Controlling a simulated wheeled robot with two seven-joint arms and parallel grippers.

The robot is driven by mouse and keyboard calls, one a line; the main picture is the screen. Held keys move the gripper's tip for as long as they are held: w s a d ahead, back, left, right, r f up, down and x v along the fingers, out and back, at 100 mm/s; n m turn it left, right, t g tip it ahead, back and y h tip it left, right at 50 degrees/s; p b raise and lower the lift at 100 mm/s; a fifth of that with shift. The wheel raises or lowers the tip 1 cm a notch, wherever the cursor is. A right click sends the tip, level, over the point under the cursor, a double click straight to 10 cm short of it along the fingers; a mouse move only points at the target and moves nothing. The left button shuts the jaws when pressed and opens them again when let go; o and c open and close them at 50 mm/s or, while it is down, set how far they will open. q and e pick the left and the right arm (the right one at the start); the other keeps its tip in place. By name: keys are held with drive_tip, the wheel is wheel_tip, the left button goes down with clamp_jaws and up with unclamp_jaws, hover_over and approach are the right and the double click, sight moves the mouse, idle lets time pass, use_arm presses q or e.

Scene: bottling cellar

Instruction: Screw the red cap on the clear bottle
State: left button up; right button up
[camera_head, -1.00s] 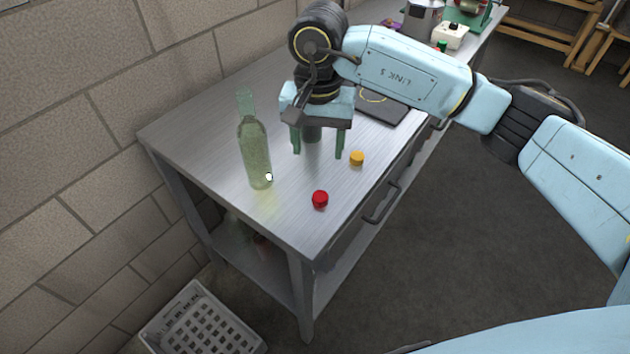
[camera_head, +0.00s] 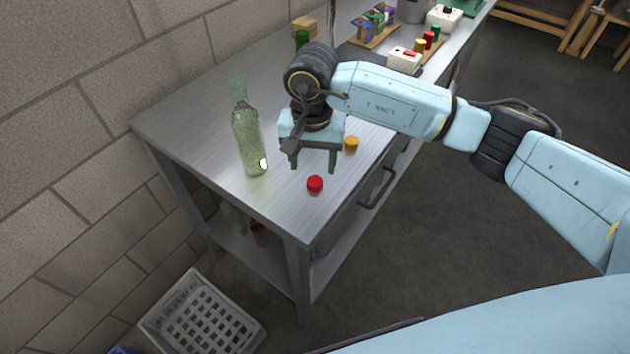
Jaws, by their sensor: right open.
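The clear bottle (camera_head: 249,135) is a greenish, see-through bottle standing upright on the metal bench near its left side. Its top shows no red cap. The red cap (camera_head: 315,184) lies on the bench near the front edge, right of the bottle. My right gripper (camera_head: 313,167) points down above the bench with its fingers apart and nothing between them. In the picture it is just above the red cap and right of the bottle; its exact height over the bench is hard to tell. My left gripper is out of view.
A yellow cap (camera_head: 351,144) lies just right of my right gripper. The metal bench (camera_head: 200,125) stands against a block wall. A white device (camera_head: 404,60), small bottles and other items sit at its far end. A grey crate (camera_head: 203,318) is on the floor at front left.

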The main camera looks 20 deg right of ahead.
sight(315, 182)
drive_tip(key=shift+s+d+f, duration=0.1)
drive_tip(key=shift+f, duration=1.2)
drive_tip(key=shift+d+f, duration=0.1)
drive_tip(key=shift+f, duration=1.2)
drive_tip(key=c, duration=1)
